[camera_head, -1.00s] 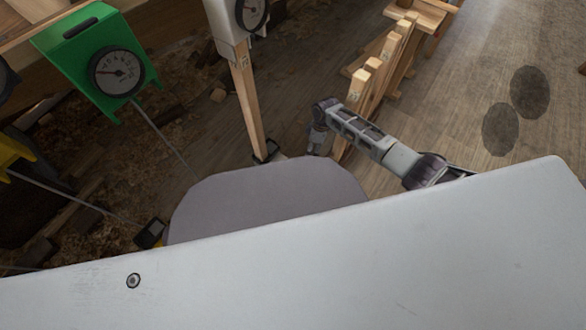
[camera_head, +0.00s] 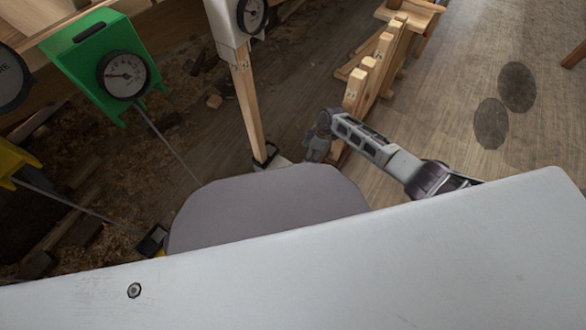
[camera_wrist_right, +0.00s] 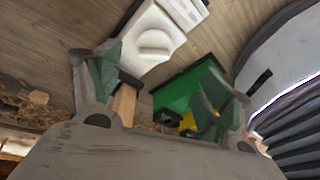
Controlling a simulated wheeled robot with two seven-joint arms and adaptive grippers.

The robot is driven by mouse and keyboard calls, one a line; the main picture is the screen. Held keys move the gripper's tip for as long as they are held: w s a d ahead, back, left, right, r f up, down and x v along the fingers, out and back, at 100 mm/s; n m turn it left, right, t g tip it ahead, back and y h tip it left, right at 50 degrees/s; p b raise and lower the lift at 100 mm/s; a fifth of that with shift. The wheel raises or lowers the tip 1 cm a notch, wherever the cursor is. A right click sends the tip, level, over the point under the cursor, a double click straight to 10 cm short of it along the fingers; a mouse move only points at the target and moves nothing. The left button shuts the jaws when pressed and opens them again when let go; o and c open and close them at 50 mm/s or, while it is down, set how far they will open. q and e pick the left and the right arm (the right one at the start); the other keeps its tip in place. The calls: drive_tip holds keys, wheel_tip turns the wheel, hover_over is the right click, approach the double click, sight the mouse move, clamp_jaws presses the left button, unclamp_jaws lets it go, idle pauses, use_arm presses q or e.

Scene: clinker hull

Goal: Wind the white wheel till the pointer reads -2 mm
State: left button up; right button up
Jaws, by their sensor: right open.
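A white box with a round dial (camera_head: 252,14) stands on a wooden post (camera_head: 247,100) at the top of the head view, cut by the frame edge. Its dial is too small and tilted to read. In the right wrist view the white unit (camera_wrist_right: 178,22) shows a round white wheel (camera_wrist_right: 155,43) on its face, beyond the fingers. My right gripper (camera_head: 317,148) is near the post's foot, to its right and well below the box in the head view. Its fingers (camera_wrist_right: 158,88) are open and empty, apart from the wheel. My left gripper is not in view.
A green box with a dial (camera_head: 122,75) stands left of the white one; a yellow unit (camera_head: 14,160) is at the far left. Wooden trestle pieces (camera_head: 375,65) stand just beyond my right gripper. Open plank floor (camera_head: 450,80) lies at the right.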

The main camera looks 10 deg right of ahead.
drive_tip(key=shift+w+a+r+n+y, duration=0.1)
drive_tip(key=shift+w+a+n+y, duration=0.15)
drive_tip(key=shift+n, duration=0.25)
drive_tip(key=shift+w+a+r+n+y, duration=0.1)
drive_tip(key=shift+a+n+y, duration=0.05)
drive_tip(key=shift+a+n, duration=0.3)
drive_tip(key=shift+d, duration=0.1)
drive_tip(key=shift+f, duration=0.15)
